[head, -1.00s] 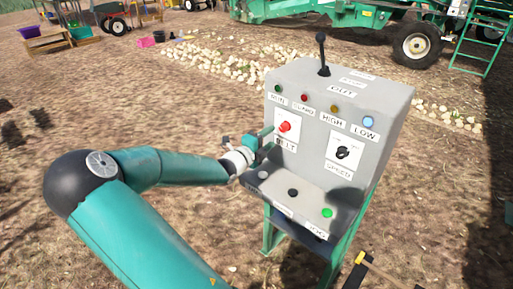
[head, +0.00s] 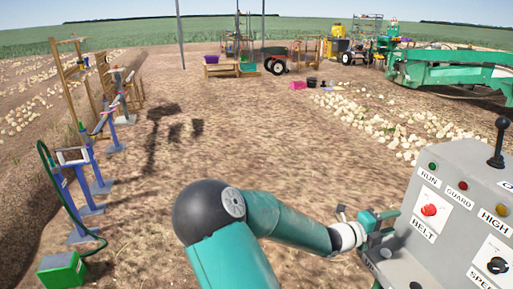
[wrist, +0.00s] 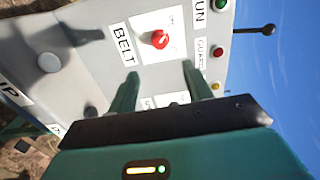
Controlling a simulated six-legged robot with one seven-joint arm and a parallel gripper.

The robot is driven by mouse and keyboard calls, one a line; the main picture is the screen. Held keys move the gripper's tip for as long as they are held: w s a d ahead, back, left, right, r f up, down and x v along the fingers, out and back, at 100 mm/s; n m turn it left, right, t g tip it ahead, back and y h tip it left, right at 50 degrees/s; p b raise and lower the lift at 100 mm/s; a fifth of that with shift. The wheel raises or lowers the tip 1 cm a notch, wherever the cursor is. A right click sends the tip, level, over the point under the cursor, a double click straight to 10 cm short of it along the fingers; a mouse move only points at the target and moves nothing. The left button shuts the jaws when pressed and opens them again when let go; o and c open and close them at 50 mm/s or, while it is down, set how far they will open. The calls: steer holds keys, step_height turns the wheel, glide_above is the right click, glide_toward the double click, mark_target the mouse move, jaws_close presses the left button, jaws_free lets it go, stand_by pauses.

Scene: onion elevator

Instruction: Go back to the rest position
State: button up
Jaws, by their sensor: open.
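My gripper (head: 377,221) is at the left side of the grey control box, close to the red BELT knob (head: 429,210). In the wrist view my gripper (wrist: 160,88) has its two green fingers apart, with nothing between them. The red knob (wrist: 160,39) lies beyond the fingertips, on the box face, apart from them. My arm reaches to the right from the bottom middle of the head view, bent at a dark elbow.
The control box (head: 425,246) stands at right, with a black lever (head: 498,142) on top. Blue stands (head: 85,209) and a green box (head: 62,273) are at left. Onions (head: 385,122) lie in a row behind. The dirt ground between is clear.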

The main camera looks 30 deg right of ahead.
steer(key=a+f+m+t+y, duration=0.1)
steer(key=a+f+m+y, duration=0.1)
steer(key=a+m+y, duration=0.55)
steer(key=a+f+m+y, duration=0.3)
steer(key=a+m, duration=0.8)
steer(key=m, duration=0.2)
steer(key=s+a+r+m+t+y, duration=0.1)
steer(key=a+r+m, duration=0.3)
steer(key=a, duration=0.4)
steer(key=a+r+m+t+y, duration=0.4)
steer(key=a+r+m, duration=0.1)
steer(key=a, duration=0.4)
steer(key=s+a+r+m+t+y, duration=0.1)
steer(key=a+r+m+t+y, duration=0.1)
steer(key=a+r+m, duration=0.3)
steer(key=a, duration=0.3)
steer(key=shift+s+a+r, duration=0.2)
steer(key=shift+s+a, duration=0.15)
